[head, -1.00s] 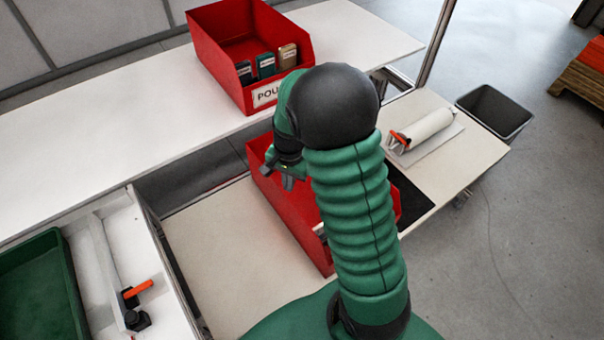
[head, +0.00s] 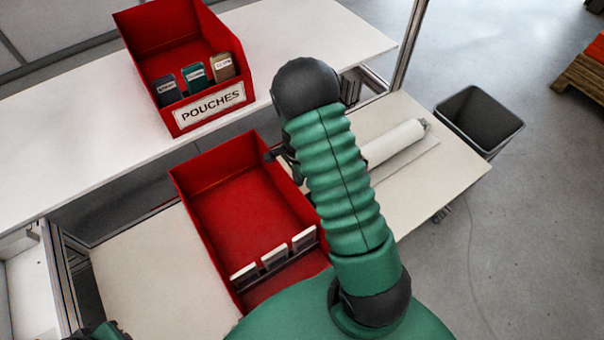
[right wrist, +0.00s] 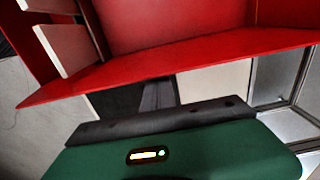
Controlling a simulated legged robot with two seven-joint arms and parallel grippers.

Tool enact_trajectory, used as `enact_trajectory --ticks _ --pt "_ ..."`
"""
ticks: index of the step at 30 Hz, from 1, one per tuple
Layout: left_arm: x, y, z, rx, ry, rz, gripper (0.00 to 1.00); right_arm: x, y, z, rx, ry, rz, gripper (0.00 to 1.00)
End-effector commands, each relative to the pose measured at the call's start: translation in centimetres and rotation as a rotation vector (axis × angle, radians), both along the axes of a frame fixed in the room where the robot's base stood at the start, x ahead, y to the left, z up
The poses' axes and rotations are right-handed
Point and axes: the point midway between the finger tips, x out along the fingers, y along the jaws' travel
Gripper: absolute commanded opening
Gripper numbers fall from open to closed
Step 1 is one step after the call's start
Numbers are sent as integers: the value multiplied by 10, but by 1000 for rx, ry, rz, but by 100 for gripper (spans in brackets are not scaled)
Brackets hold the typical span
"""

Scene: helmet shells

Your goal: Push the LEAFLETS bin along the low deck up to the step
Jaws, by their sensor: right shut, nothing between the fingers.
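A red open bin (head: 245,215) sits on the low deck (head: 150,270), with several upright pale cards near its near end. Its label does not show, so I cannot read LEAFLETS on it. My right gripper (head: 274,155) is shut and empty beside the bin's right wall near the far end, partly hidden by my arm. In the right wrist view its dark fingers (right wrist: 157,95) are just past the rim of the red bin wall (right wrist: 180,62). I cannot tell whether they touch it. My left gripper is not in view. The step's edge (head: 120,185) runs beyond the bin.
A red POUCHES bin (head: 185,65) stands on the higher white surface (head: 310,45). A white roll (head: 395,145) lies on the deck to the right. A dark waste bin (head: 479,120) stands on the floor beyond the deck's right edge. Bare deck lies left of the red bin.

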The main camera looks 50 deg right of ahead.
Motion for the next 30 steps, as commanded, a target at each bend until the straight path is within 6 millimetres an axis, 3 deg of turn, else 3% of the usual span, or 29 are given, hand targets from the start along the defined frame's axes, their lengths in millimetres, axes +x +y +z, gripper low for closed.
enact_trajectory --ticks 14,17,30 --pt "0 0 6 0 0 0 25 3 10 1 3 1 3 0" --pt "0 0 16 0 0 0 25 8 31 4 6 3 7 0" --pt "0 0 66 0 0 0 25 38 159 5 4 2 9 0"
